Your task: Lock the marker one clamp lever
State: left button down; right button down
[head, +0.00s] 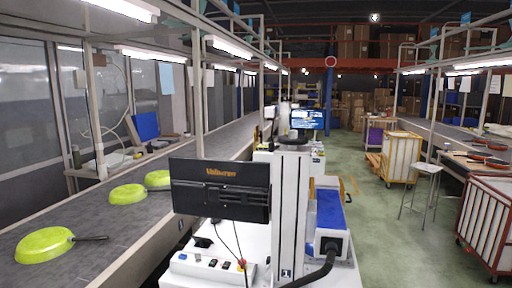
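A small label with a 1 (286,272) is low on the front of a white upright column (291,205). A dark round part (294,141) sits on top of this column. No clamp lever can be clearly made out, so I cannot tell if one is locked or unlocked. A blue-topped unit (330,210) with a dark front is just right of the column, with a thick black cable running from it. Neither my left nor my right gripper is in view.
A black monitor (220,189) stands left of the column, above a white control box (212,268) with buttons. Green pans (44,245) lie on the grey conveyor (100,225) at left. A stool (420,190) and carts (486,225) stand at right. The green floor between is open.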

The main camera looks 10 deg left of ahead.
aim_at(272, 147)
jog(key=i, duration=1)
